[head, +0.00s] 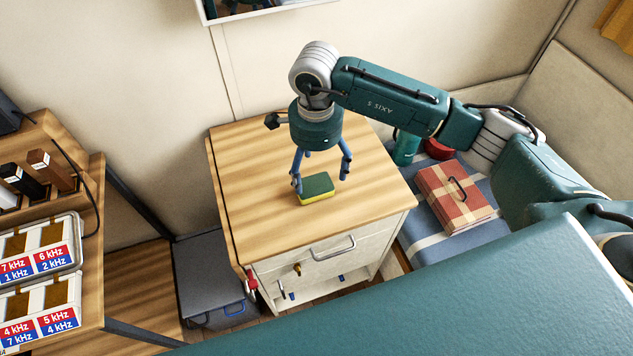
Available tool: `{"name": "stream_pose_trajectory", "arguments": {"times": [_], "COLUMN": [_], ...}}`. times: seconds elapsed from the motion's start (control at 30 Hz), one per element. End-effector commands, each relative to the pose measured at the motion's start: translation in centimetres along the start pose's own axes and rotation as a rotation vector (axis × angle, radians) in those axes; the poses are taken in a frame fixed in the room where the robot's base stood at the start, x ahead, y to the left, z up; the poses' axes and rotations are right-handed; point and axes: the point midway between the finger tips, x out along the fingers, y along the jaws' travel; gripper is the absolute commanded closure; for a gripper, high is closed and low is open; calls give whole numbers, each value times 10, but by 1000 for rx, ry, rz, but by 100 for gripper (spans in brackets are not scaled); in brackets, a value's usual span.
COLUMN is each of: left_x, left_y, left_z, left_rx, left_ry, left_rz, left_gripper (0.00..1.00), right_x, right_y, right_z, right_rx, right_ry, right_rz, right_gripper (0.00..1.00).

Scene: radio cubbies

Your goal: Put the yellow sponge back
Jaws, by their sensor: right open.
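The yellow sponge (317,188) has a dark green top and a yellow lower part. It lies flat on the wooden top of the small cabinet (240,170), a little right of the middle. My right gripper (321,184) points down from above with its blue fingers spread. One finger is to the left of the sponge and the other to its upper right. I cannot tell whether a finger touches it. My left gripper is not in view.
A drawer with a silver handle (333,247) is in the cabinet front, above an open shelf. A checked box (456,195), a green bottle (405,148) and a red item (438,149) are at right. A grey box (211,275) stands at left, beside a wooden desk with labelled units (40,255).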

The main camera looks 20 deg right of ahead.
Motion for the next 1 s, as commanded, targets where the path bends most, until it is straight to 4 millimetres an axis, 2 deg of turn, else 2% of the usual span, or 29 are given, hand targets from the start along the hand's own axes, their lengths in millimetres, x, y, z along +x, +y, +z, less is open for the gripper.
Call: {"name": "stream_pose_trajectory", "arguments": {"times": [0.1, 0.3, 1.0], "left_x": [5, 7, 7], "left_y": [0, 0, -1], "left_z": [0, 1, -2], "left_rx": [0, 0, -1], "left_ry": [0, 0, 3], "left_rz": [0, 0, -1], "left_gripper": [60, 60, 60], "right_x": [-21, -41, -44], "right_y": [-1, 0, 1], "right_z": [0, 0, 0], "right_rx": [-2, -1, -1], "right_ry": [0, 1, 1], "right_rz": [-3, 0, 1], "right_gripper": [18, 18, 18]}}
